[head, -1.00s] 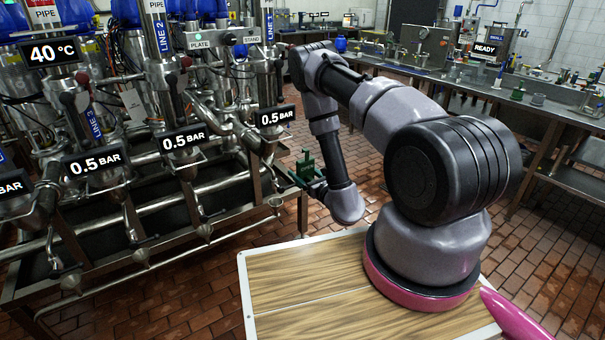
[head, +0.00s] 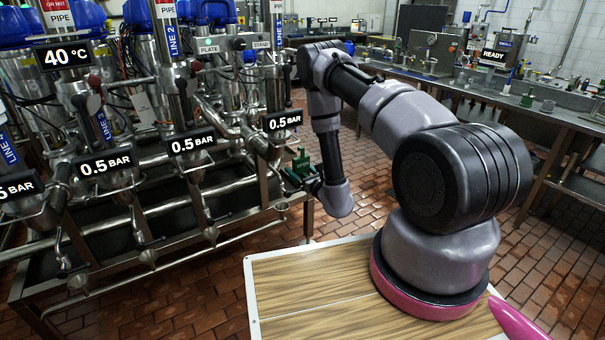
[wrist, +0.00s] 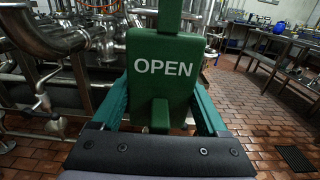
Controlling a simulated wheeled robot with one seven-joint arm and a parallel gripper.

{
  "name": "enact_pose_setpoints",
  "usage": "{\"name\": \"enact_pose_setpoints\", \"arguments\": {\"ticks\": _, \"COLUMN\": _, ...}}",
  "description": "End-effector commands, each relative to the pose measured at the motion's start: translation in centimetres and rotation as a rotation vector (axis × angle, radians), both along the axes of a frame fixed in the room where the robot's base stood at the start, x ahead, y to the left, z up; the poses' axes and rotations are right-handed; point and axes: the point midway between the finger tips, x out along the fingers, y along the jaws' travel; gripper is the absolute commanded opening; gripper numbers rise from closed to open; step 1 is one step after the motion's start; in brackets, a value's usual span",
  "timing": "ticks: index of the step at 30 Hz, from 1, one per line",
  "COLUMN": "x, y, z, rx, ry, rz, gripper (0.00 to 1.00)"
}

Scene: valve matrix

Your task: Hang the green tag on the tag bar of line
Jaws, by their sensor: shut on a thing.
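The green tag (wrist: 163,85), with the word OPEN in white, fills the middle of the wrist view. My gripper (wrist: 163,112) is shut on it, one finger on each side. In the head view the green tag (head: 302,163) is small, upright in my gripper (head: 303,174), just right of the pipe frame and apart from it. The pipes carry blue LINE 1 (head: 279,32) and LINE 2 (head: 172,38) labels. I cannot make out which part is the tag bar.
The pipe rack (head: 150,215) with several gauges fills the left, its corner leg close to my gripper. A long steel bench (head: 530,110) stands at right. Red tiled floor (head: 375,165) is open between them.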

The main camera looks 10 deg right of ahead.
Motion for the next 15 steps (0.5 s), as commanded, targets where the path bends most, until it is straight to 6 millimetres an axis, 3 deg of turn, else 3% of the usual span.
{"name": "enact_pose_setpoints", "arguments": {"ticks": 15, "x": 4.0, "y": 1.3, "z": 0.1, "rx": 0.000, "ry": -0.002, "rz": -0.001, "gripper": 0.04}}
